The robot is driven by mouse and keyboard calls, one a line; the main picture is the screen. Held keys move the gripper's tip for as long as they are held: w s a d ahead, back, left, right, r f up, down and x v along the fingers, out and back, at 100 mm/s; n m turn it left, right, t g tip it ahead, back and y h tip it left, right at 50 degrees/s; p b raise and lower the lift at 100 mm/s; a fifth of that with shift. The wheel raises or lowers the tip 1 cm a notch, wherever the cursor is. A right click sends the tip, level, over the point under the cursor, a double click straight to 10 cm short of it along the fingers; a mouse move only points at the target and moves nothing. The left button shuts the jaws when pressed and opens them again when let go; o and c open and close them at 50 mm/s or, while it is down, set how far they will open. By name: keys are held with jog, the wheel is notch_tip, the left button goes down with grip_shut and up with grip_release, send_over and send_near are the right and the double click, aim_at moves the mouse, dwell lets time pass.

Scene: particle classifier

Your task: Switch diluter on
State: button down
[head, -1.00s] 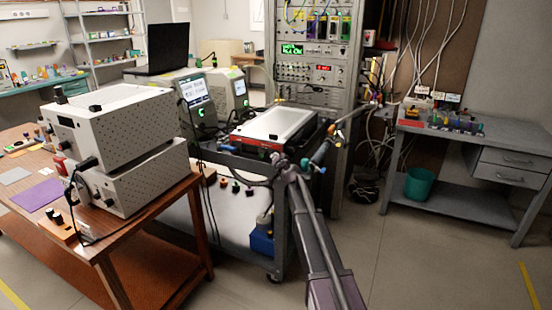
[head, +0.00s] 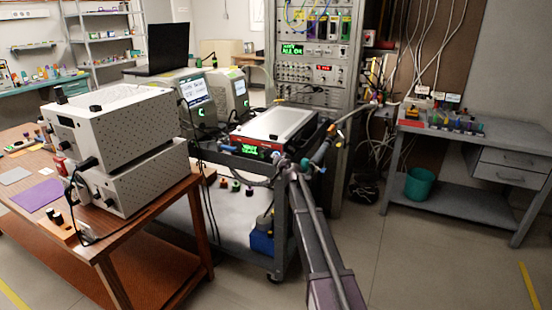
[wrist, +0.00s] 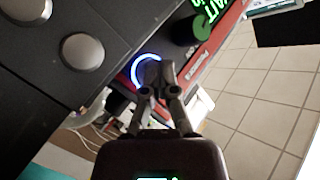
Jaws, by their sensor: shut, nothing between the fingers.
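The diluter (head: 278,122) is a box with a pale top and a red front, on the top of the grey cart. A green display (head: 249,149) is lit on its front. In the wrist view the red front panel (wrist: 215,48) shows part of this display, reading like "WAIT" (wrist: 207,18), a dark green knob (wrist: 192,28) and a button ring glowing blue (wrist: 140,66). My gripper (wrist: 154,72) is shut and empty, its tips right at the ring and partly covering it. I cannot tell whether they touch the button. In the head view my gripper (head: 277,157) is at the front's right end.
The grey cart (head: 278,200) also carries two units with screens (head: 196,92) left of the diluter. A tall instrument rack (head: 312,70) stands behind. A wooden table (head: 150,215) with stacked white boxes (head: 120,130) is at left, a grey bench (head: 450,150) at right. Floor is clear at front right.

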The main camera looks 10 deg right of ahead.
jog(key=shift+s, duration=0.1)
jog(key=shift+s+a, duration=0.7)
jog(key=shift+s, duration=0.25)
jog(key=shift+s+a, duration=0.1)
jog(key=s+a, duration=0.1)
jog(key=s, duration=0.1)
jog(key=s+a, duration=0.1)
jog(key=shift+s+a, duration=0.4)
dwell(0.5)
dwell(0.5)
